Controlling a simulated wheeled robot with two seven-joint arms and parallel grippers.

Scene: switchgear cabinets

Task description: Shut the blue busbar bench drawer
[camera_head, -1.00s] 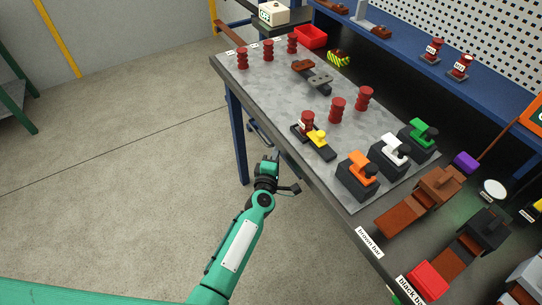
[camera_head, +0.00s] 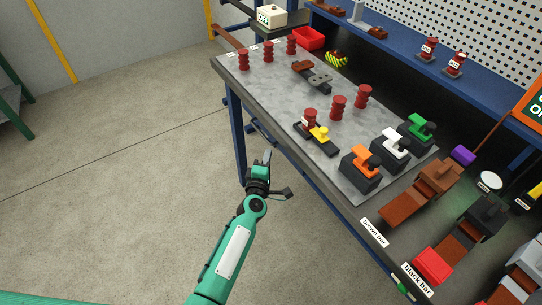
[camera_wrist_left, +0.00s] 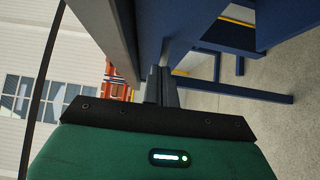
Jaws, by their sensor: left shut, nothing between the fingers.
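The bench (camera_head: 350,203) has a grey top and blue legs, and runs diagonally down the right half of the head view. Blue parts (camera_head: 262,133) show under its near edge; I cannot tell which of them is the drawer or how far it stands out. My left gripper (camera_head: 264,158) is shut and empty, beside the bench's near side and below the top's edge. In the left wrist view its dark fingers (camera_wrist_left: 160,85) are together, close to a blue panel (camera_wrist_left: 190,18); contact cannot be told. My right gripper is not in view.
Red insulators (camera_head: 338,108), a dark block with a yellow handle (camera_head: 320,133) and orange (camera_head: 360,162), white and green handled units stand on the bench top. A blue bench leg (camera_head: 238,135) stands behind my gripper. The floor (camera_head: 120,170) to the left is clear.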

